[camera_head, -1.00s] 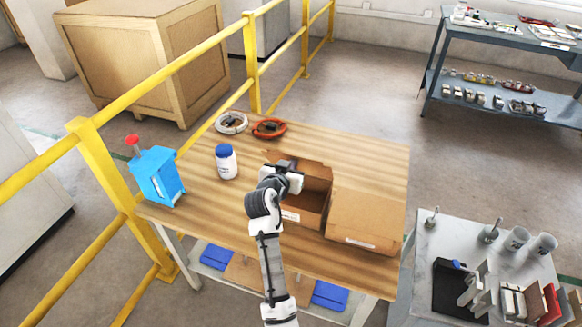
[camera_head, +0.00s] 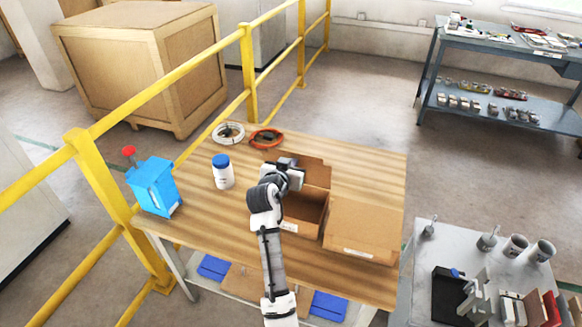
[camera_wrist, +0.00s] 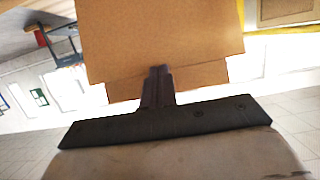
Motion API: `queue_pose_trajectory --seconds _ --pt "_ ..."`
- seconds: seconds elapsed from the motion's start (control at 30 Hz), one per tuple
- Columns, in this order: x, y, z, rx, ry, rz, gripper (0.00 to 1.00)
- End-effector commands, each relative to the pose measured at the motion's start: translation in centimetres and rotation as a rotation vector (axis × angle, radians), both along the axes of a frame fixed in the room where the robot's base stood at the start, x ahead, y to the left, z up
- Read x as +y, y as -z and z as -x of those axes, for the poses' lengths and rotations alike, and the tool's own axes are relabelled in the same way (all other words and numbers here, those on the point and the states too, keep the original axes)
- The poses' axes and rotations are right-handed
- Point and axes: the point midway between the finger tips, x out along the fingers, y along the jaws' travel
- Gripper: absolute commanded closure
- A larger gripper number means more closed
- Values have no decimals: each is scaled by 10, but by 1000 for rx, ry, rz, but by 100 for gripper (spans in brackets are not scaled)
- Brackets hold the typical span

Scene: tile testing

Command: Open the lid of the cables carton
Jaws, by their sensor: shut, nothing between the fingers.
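An open brown carton (camera_head: 303,214) stands on the wooden table, with a white label on its front. Its lid (camera_head: 318,172) is raised at the back edge. My gripper (camera_head: 297,178) is over the rear of this carton, close to the lid, and hides part of both. In the wrist view the shut, empty fingers (camera_wrist: 158,84) point at a brown cardboard panel (camera_wrist: 160,35), apparently the lid. Whether they touch it I cannot tell. A second carton (camera_head: 361,228), closed and labelled, stands directly to the right. I cannot read which carton is for cables.
A white cable coil (camera_head: 228,132) and a red-orange coil (camera_head: 266,139) lie at the table's back. A blue-capped white bottle (camera_head: 223,172) and a blue container (camera_head: 155,186) stand left. The table's (camera_head: 370,160) back right is clear. A yellow railing (camera_head: 170,84) runs behind.

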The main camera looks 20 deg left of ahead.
Motion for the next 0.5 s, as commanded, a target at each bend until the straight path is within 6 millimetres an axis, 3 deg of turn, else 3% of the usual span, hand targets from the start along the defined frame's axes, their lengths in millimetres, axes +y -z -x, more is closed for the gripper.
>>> queue_pose_trajectory --seconds 0.3,0.5 --pt "-1 -10 -19 -1 1 0 100" --pt "-1 -10 -21 0 1 0 100"
